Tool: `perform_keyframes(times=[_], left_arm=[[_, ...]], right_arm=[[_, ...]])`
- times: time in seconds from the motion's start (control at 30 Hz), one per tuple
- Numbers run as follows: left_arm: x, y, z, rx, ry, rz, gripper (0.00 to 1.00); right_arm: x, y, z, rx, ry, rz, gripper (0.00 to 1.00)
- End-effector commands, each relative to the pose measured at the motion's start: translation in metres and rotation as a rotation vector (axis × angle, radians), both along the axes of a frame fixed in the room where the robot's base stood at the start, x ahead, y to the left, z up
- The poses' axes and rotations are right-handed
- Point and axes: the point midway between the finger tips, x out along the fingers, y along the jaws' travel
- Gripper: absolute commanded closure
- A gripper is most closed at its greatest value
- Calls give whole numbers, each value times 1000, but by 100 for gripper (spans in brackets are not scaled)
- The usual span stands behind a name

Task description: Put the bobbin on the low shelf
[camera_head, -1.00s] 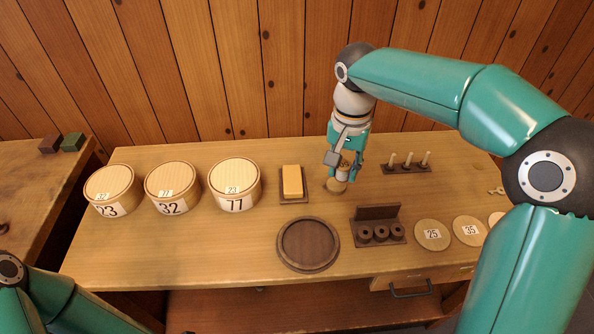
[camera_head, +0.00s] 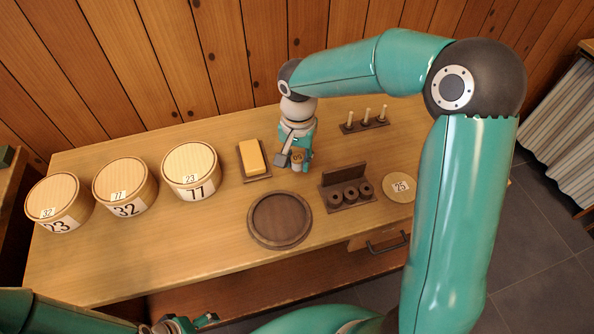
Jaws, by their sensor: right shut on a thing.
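A brown low shelf (camera_head: 220,287) runs under the table's front edge, partly covered by my arms. My left gripper (camera_head: 190,324) is at the bottom edge, in front of the shelf and away from the bobbin; its jaw state is unclear.
Three round numbered boxes (camera_head: 124,187) stand at left. A yellow block (camera_head: 252,157) lies on a dark tray. A round dark tray (camera_head: 280,219), a rack of dark rings (camera_head: 350,195), a peg stand (camera_head: 365,124) and a numbered disc (camera_head: 400,187) are nearby. A drawer handle (camera_head: 387,243) juts out in front.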

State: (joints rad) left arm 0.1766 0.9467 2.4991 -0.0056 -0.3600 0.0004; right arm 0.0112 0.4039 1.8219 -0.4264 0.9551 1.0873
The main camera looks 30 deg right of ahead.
Motion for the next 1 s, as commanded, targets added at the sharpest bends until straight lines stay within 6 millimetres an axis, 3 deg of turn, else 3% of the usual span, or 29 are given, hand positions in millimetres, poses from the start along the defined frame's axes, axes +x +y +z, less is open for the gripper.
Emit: perform_keyframes(times=[0.43,0.83,0.87,1.0], left_arm=[[0,0,1,0,-1,0,20],[0,0,-3,0,0,0,20],[0,0,-3,0,0,0,20],[0,0,-1,0,0,0,20]], right_arm=[[-1,0,-47,-1,3,0,92],[0,0,-54,0,-1,-1,91],[0,0,-54,0,-1,-1,67],[0,0,-53,0,-1,-1,44]])
